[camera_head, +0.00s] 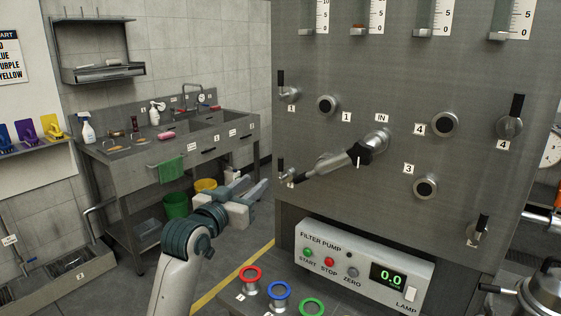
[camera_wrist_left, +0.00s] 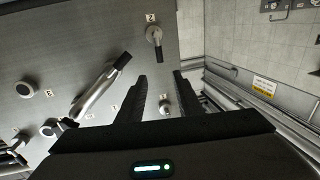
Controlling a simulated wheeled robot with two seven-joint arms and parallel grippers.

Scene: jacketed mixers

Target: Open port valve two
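Port valve two (camera_head: 283,171) is a small metal valve with a black lever, near the left edge of the grey panel. Its lever points up in the head view. In the left wrist view, which shows the panel upside down, the valve (camera_wrist_left: 154,36) is beyond the fingers near the top, its lever pointing down. My left gripper (camera_head: 255,189) is open and empty, left of and slightly below the valve in the head view. Its dark fingers (camera_wrist_left: 159,92) are apart in the wrist view, not touching the valve. My right gripper is not in view.
A swing pipe (camera_head: 335,162) with a black knob (camera_head: 362,156) reaches from IN toward the valve's right side. Valve one (camera_head: 287,92) is above. The filter pump box (camera_head: 350,262) and coloured rings (camera_head: 278,291) are below. Left of the panel is open room before the sink bench (camera_head: 125,160).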

